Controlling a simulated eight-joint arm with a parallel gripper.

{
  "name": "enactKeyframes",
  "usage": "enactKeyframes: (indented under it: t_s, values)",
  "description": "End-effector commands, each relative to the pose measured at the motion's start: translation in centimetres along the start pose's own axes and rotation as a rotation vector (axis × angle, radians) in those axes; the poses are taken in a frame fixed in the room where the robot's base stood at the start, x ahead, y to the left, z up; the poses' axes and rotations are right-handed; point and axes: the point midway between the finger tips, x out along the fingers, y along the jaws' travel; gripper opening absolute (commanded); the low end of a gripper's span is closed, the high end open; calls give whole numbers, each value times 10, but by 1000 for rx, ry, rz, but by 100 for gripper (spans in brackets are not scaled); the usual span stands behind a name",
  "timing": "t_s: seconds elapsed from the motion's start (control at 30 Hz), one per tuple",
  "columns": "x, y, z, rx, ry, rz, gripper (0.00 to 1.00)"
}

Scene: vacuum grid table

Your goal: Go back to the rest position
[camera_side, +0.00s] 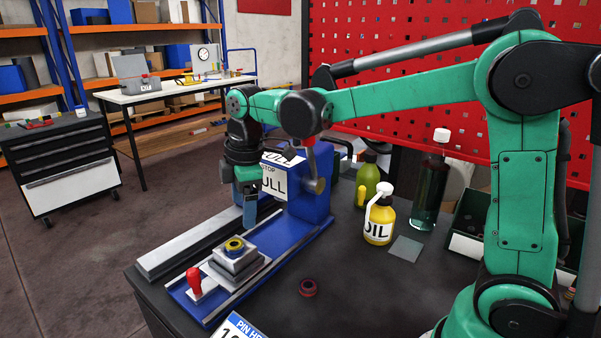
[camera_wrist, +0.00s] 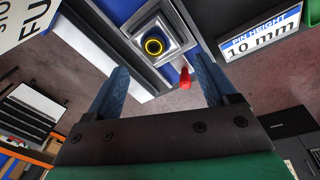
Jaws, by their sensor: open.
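My gripper (camera_side: 250,208) points down at the left part of the bench, beside the blue press-like machine (camera_side: 309,205) and behind the metal block (camera_side: 236,262). In the wrist view my gripper (camera_wrist: 161,68) shows two blue fingers spread apart with nothing held between them. The metal block also shows in the wrist view (camera_wrist: 165,58), beyond the fingertips. A yellow ring with a dark centre (camera_side: 235,245) is on top of the block; it shows in the wrist view too (camera_wrist: 154,47). The arm is reached out across the bench.
A red handle (camera_side: 194,281) stands beside the block. A dark red ring (camera_side: 308,287) lies on the dark bench. A yellow oil bottle (camera_side: 379,222), a green bottle (camera_side: 367,183), a tall dark bottle (camera_side: 428,191) and a pin height sign (camera_side: 238,328) are nearby.

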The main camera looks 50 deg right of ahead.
Motion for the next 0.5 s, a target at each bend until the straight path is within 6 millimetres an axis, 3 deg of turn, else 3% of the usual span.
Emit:
enactKeyframes:
  t_s: [0.2, 0.5]
  values:
    - [-23, -40, 29, 444, 128, 149, 79]
    - [-15, -84, 58, 945, 352, 251, 79]
